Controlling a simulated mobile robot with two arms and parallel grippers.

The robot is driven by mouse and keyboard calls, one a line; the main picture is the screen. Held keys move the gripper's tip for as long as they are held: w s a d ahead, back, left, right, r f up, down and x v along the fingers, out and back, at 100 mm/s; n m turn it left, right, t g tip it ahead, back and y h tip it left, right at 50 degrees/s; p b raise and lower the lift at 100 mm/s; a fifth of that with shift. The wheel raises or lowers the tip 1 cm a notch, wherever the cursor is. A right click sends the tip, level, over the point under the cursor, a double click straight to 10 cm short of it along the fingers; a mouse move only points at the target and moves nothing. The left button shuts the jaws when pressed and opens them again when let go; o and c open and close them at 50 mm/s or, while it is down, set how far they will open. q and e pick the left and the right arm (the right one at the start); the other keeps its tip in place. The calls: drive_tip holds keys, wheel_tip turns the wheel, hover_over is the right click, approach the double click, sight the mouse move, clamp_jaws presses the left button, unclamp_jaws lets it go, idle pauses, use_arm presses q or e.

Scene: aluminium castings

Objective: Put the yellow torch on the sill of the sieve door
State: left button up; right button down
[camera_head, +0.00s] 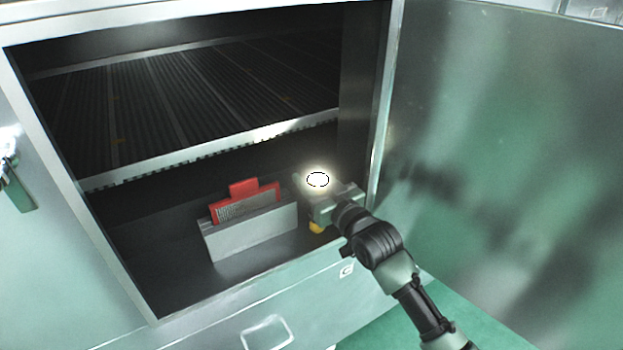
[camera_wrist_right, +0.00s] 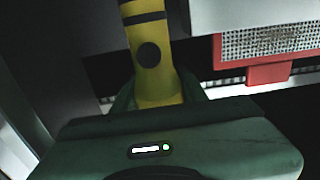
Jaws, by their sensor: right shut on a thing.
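The yellow torch (camera_head: 317,227) shows only as a small yellow end beneath my right gripper (camera_head: 318,204) in the head view. The gripper is inside the lower right of the sieve door opening, over the sill (camera_head: 180,288). I cannot tell whether the torch touches the sill. My left gripper is not in view.
A grey holder (camera_head: 250,232) with a red-framed mesh piece (camera_head: 247,203) stands on the sill, left of my gripper. The sieve deck (camera_head: 190,95) lies behind. The open door (camera_head: 500,160) is at the right. The sill's left part is clear.

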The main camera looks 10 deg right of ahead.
drive_tip(key=c, duration=0.8)
unclamp_jaws()
drive_tip(key=shift+r, duration=0.1)
drive_tip(key=shift+s+d, duration=0.1)
drive_tip(key=shift+s, duration=0.25)
drive_tip(key=v, duration=1.1)
drive_tip(key=shift+s+b, duration=0.15)
drive_tip(key=shift+b, duration=0.3)
